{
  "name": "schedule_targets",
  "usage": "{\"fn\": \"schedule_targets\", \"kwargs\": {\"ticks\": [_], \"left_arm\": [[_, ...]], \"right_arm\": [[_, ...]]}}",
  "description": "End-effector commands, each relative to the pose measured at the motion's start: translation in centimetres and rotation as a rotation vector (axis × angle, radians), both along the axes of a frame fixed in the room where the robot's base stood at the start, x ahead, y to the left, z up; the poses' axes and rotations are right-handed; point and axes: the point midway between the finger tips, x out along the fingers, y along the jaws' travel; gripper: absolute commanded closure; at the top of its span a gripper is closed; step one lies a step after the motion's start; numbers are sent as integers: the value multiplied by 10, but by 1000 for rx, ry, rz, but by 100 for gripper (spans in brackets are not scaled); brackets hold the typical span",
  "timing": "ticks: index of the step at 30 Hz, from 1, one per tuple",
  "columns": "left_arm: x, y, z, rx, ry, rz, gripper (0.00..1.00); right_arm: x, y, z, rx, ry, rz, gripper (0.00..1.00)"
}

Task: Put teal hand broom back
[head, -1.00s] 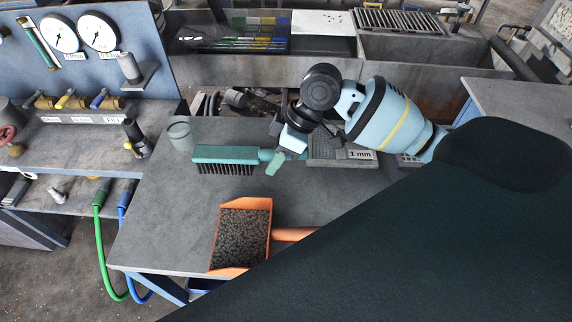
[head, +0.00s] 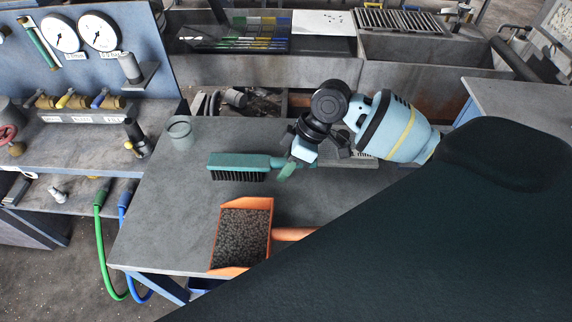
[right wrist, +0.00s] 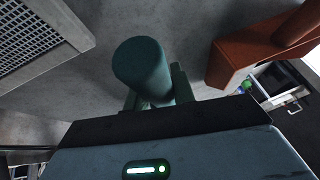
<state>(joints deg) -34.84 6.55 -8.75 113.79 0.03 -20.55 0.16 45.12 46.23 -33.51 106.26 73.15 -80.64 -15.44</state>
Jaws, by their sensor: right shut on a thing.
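The teal hand broom (head: 236,160) is in the head view, left of my right gripper (head: 287,166), with its dark bristles facing down. My right gripper is shut on the broom's handle. In the right wrist view the round end of the teal handle (right wrist: 143,62) stands between the fingers. The broom is over the grey table (head: 180,215); I cannot tell whether its bristles touch it. My left gripper is not in view.
An orange dustpan (head: 270,215) with dark grains lies in front of the broom. The table's left part is clear.

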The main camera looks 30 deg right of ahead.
Motion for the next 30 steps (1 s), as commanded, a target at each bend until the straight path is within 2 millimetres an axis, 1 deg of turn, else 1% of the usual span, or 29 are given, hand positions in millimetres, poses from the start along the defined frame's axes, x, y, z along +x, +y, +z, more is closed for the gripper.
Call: {"fn": "schedule_targets", "kwargs": {"ticks": [2, 3, 7, 15, 19, 23, 30], "left_arm": [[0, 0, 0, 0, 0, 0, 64], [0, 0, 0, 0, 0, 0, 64], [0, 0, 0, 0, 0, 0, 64], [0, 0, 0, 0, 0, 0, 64], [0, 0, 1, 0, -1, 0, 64], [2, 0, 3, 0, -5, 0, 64], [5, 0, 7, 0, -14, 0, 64]], "right_arm": [[0, 0, -2, 1, -1, 0, 98], [0, 0, -2, 0, 0, 0, 70], [0, 0, -2, 0, 0, 0, 53], [0, 0, -1, 0, 0, 0, 53], [0, -3, 6, -2, -2, -1, 53], [-2, -12, 22, -2, -4, 0, 53], [-6, -35, 66, -2, -4, -2, 53]]}}
